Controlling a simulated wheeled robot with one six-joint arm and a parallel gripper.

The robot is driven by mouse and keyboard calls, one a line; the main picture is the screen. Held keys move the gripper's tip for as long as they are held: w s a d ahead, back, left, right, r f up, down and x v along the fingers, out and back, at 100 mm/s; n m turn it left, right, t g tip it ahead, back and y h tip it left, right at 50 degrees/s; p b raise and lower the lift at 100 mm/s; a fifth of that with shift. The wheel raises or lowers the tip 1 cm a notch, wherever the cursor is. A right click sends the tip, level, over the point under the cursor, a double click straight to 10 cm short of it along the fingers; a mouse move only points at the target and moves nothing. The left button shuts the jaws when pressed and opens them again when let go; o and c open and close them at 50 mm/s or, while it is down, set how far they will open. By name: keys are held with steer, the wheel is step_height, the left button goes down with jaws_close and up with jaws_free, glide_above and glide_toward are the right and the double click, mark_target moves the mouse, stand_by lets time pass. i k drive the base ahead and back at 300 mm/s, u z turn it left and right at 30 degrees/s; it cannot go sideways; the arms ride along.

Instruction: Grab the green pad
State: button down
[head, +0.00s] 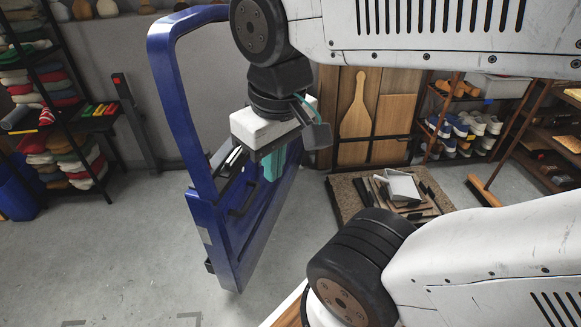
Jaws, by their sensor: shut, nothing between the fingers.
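The blue car door (235,215) stands upright and open on the left of centre. A teal-green piece (273,164) shows just under my gripper (272,148), at the door's inner side. It looks like the green pad, but its lower part is hard to make out, and I cannot tell whether my gripper touches it. My gripper points down beside the door, below its window frame. It is shut and holds nothing; its fingertips are mostly hidden by its white body.
A low table (352,197) with trays and dark tools stands right of the door. Shelves of folded cloths (60,125) are on the left. A shoe rack (462,125) and a broom (485,188) are at the right. The grey floor at front left is clear.

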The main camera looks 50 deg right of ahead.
mark_target(91, 110)
steer(key=z, duration=0.8)
steer(key=i, duration=1)
